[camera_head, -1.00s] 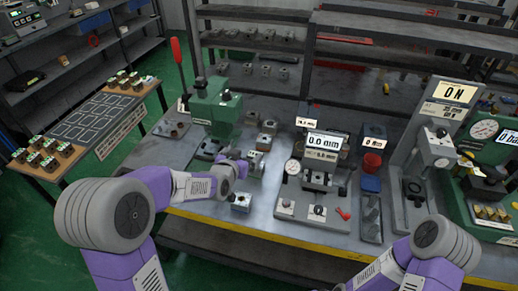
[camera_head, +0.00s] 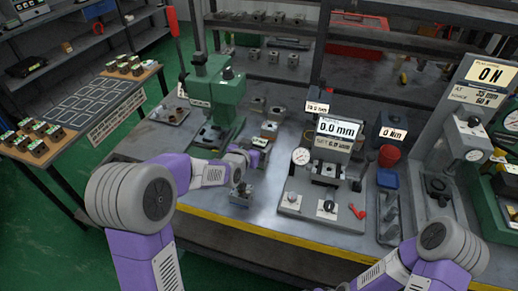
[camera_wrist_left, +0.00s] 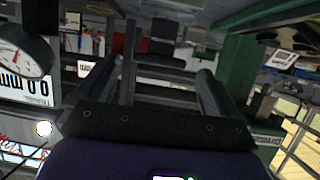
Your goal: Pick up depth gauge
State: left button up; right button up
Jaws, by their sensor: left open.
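A measuring stand with a "0.0 mm" display (camera_head: 340,128) and a round white dial gauge (camera_head: 301,156) stands mid-bench; I cannot tell for sure which part is the depth gauge. The dial (camera_wrist_left: 20,52) also shows at the left edge of the left wrist view, upside down. My left gripper (camera_head: 248,156) is over the bench, left of the stand and apart from it. In the left wrist view its two fingers (camera_wrist_left: 168,75) are spread, with nothing clearly held between them. A dark block (camera_wrist_left: 160,42) shows beyond the fingers. My right gripper is out of view.
A green press (camera_head: 215,90) stands left of my left gripper. A red cup (camera_head: 389,155) and a force tester (camera_head: 470,130) stand to the right. Metal blocks lie behind the gripper.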

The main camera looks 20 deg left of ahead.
aim_at(258, 143)
pick_arm(q)
jog(key=b+x, duration=0.1)
jog(key=x, duration=0.3)
jog(key=shift+w+d+f, duration=0.15)
jog(key=shift+w, duration=0.05)
jog(key=c, duration=1.1)
